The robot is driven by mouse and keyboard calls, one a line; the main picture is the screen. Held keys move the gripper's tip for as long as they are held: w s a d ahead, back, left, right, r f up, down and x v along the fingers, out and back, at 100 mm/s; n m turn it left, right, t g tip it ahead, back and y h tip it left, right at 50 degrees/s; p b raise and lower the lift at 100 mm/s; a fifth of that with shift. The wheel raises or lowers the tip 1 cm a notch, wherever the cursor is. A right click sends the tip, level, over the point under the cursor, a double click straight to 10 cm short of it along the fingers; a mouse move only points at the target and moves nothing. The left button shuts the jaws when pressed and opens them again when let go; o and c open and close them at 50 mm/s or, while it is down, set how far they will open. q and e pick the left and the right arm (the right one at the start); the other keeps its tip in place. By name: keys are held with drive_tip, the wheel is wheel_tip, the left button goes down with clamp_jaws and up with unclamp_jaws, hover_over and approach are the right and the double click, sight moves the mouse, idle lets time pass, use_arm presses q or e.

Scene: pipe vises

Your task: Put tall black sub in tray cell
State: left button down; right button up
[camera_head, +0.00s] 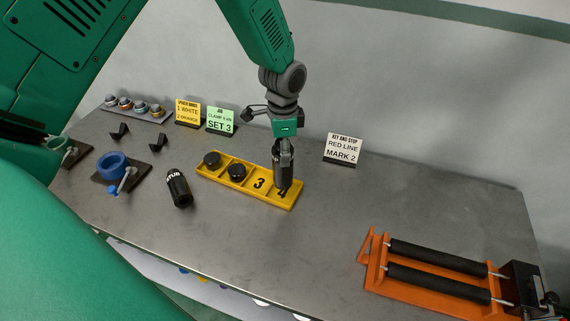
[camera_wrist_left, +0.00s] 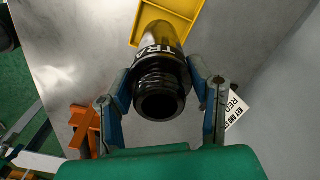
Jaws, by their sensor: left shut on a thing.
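My left gripper (camera_head: 284,142) points down over the right end of the yellow tray (camera_head: 263,197). It is shut on a tall black sub (camera_head: 284,170), held upright over the cell marked 4; I cannot tell whether its lower end touches the tray. In the left wrist view the black sub (camera_wrist_left: 160,85) stands between the two fingers (camera_wrist_left: 165,92), its threaded open end towards the camera and white letters "TRA" on its side. The tray (camera_wrist_left: 172,12) lies beyond it. Short black round pieces sit in the tray's two left cells. The cell marked 3 is empty. My right gripper is not in view.
An orange roller stand (camera_head: 425,275) is at the right. Signs (camera_head: 343,149) stand along the back. The table between tray and roller stand is clear.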

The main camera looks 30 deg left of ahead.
use_arm(q)
drive_tip(key=f, duration=0.4)
drive_tip(key=shift+w+d, duration=0.15)
drive_tip(key=shift+d, duration=0.05)
drive_tip(key=shift+f, duration=0.3)
drive_tip(key=shift+f, duration=0.15)
drive_tip(key=c, duration=0.7)
unclamp_jaws()
drive_tip(key=shift+a, duration=0.1)
drive_tip(key=shift+c, duration=0.2)
wheel_tip(320, 180, up, 12)
drive_tip(key=shift+r+b, duration=0.15)
drive_tip(key=shift+b, duration=0.35)
